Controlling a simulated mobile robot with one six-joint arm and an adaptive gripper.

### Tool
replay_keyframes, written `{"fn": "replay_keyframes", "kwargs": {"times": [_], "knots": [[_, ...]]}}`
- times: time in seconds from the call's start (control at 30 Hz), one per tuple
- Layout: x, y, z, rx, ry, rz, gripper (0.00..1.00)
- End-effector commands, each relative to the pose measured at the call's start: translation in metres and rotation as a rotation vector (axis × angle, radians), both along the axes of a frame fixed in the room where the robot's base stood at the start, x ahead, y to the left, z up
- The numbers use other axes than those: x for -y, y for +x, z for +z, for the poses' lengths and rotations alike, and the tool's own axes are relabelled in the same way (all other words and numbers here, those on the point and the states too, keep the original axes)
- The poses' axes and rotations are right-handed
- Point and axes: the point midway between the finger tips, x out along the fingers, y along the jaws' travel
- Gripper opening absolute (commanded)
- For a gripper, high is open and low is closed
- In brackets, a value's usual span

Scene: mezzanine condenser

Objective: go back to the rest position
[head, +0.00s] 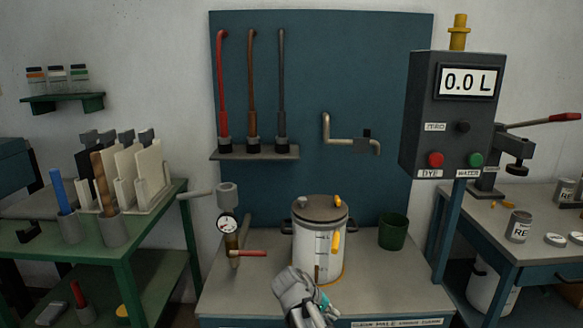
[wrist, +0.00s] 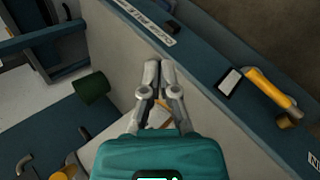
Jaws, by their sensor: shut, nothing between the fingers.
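My gripper (wrist: 160,70) is in the middle of the wrist view. Its two grey fingers are together at the tips, with nothing between them. In the head view my wrist shows at the bottom centre, low in front of the white lidded pot (head: 318,250); the fingertips are hard to make out there. The pot stands upright on the grey bench (head: 245,291). Its grey lid is on and a yellow handle shows on its front. I cannot tell from the head view whether my gripper touches the bench edge.
A dark green cup (head: 392,231) stands right of the pot and also shows in the wrist view (wrist: 92,88). A gauge (head: 228,224) with a red-handled valve is left. A control box (head: 450,115) reads 0.0 L. Green racks (head: 60,238) stand left, a cluttered bench (head: 535,220) right.

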Motion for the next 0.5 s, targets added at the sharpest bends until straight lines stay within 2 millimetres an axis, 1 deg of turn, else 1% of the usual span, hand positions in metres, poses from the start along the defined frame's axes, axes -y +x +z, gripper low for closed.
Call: {"fn": "replay_keyframes", "kwargs": {"times": [0.03, 0.2, 0.33, 0.5], "knots": [[0.012, -0.011, -0.007, -0.010, 0.056, -0.031, 0.00], [0.034, -0.037, -0.027, -0.033, 0.251, -0.126, 0.00], [0.045, -0.055, -0.038, -0.041, 0.398, -0.195, 0.00], [0.051, -0.071, -0.045, -0.042, 0.540, -0.263, 0.00]]}}
